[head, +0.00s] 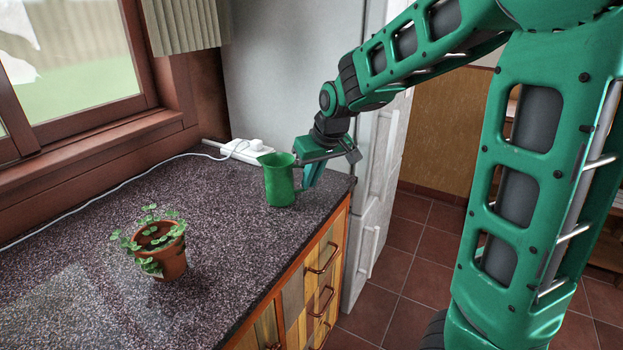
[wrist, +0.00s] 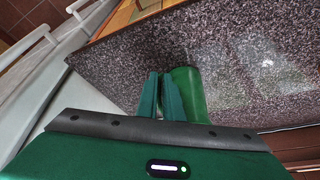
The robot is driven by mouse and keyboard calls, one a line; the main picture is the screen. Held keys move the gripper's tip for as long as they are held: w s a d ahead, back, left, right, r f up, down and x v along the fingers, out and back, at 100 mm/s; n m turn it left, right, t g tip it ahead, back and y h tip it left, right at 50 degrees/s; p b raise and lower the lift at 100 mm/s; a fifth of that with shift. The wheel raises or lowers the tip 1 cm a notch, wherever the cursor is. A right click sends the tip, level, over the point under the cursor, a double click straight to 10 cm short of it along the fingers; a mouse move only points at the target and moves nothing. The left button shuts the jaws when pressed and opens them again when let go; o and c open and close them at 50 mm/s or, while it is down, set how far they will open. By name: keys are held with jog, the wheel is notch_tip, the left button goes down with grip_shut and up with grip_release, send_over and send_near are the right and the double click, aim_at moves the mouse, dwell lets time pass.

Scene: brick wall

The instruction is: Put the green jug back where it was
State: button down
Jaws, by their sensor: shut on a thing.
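The green jug (head: 279,181) is upright at the far right part of the speckled dark countertop (head: 230,215), near its front edge. I cannot tell for sure whether its base touches the surface. My gripper (head: 309,174) is at the jug's right side, shut on it, apparently at the handle, which the fingers largely hide.
A potted plant (head: 169,255) stands on the countertop at the front left. A white power strip (head: 250,150) with a cable lies behind the jug. A tall pale cabinet (head: 290,65) borders the counter at the back. The counter between plant and jug is clear.

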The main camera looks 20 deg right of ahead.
jog(key=c, duration=1.9)
grip_release()
jog(key=shift+r, duration=0.1)
jog(key=v, duration=1.1)
jog(key=shift+s+r, duration=0.2)
jog(key=shift+r, duration=0.2)
jog(key=s+d+f+m+g, duration=0.1)
jog(key=s+d+f+m, duration=0.1)
jog(key=s, duration=0.7)
jog(key=s+d+f+m+g, duration=0.2)
jog(key=s+d+f, duration=0.3)
jog(key=s, duration=0.5)
jog(key=s+d+f+m+g, duration=0.2)
jog(key=s+d+f+m, duration=0.1)
jog(key=s, duration=0.7)
notch_tip(320, 180, down, 2)
jog(key=shift+d+f+m+h, duration=0.1)
jog(key=shift+d+m+h, duration=0.2)
jog(key=shift+d, duration=0.2)
jog(key=shift+s, duration=0.1)
